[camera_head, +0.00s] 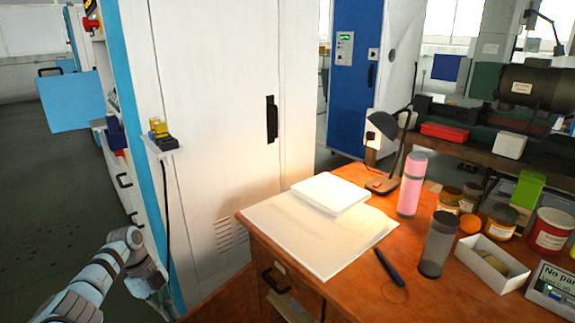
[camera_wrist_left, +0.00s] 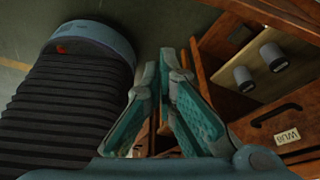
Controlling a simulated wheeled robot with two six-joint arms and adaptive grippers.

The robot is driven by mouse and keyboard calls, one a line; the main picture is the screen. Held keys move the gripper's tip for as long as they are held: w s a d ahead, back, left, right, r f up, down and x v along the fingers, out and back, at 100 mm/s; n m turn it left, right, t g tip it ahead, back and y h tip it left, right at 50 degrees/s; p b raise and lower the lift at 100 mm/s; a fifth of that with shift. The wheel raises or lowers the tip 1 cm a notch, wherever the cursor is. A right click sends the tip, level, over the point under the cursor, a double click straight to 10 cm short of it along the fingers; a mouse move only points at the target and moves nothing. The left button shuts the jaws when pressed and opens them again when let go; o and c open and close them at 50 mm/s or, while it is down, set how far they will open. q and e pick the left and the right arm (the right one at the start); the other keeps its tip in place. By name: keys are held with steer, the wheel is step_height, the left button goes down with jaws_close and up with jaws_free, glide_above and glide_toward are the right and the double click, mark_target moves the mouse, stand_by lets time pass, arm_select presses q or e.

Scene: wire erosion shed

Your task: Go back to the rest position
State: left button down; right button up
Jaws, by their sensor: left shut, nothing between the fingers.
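My left arm comes in from the lower left of the head view, and its gripper (camera_head: 156,290) hangs low beside the white cabinet, left of the wooden desk. In the left wrist view the two teal-padded fingers of the left gripper (camera_wrist_left: 160,68) come together at their tips, with nothing held between them. The gripper is apart from the desk and its drawers. My right gripper is in neither view.
The tall white cabinet (camera_head: 210,120) stands close to the left arm. The wooden desk (camera_head: 345,290) holds papers, a lamp (camera_head: 384,130), a pink bottle (camera_head: 411,185) and several jars. An open drawer (camera_wrist_left: 245,85) shows in the wrist view. Floor (camera_head: 40,190) at far left is clear.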

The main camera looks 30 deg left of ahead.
arm_select(q)
steer(key=s+d+f+n+g+y, duration=0.1)
steer(key=s+d+f+n+y, duration=0.2)
steer(key=f, duration=0.6)
steer(key=s+d+f+n, duration=0.2)
steer(key=s+f+n, duration=0.25)
steer(key=f, duration=0.45)
steer(key=s+d+f+n+g+y, duration=0.1)
steer(key=s+d+f+n+y, duration=0.1)
steer(key=s+f, duration=0.5)
steer(key=s+d+f+n+t, duration=0.1)
steer(key=s+d+f+n, duration=0.2)
steer(key=s+d+f, duration=0.4)
steer(key=s+d+f+n+t, duration=0.1)
steer(key=s+d+f+n, duration=0.2)
steer(key=d, duration=0.6)
steer(key=s+d+p, duration=0.1)
steer(key=s+d, duration=0.1)
steer(key=d, duration=0.3)
step_height(320, 180, up, 11)
steer(key=p, duration=1.2)
steer(key=shift+a+r+t, duration=0.15)
steer(key=shift+a+t, duration=0.15)
steer(key=shift+a, duration=0.1)
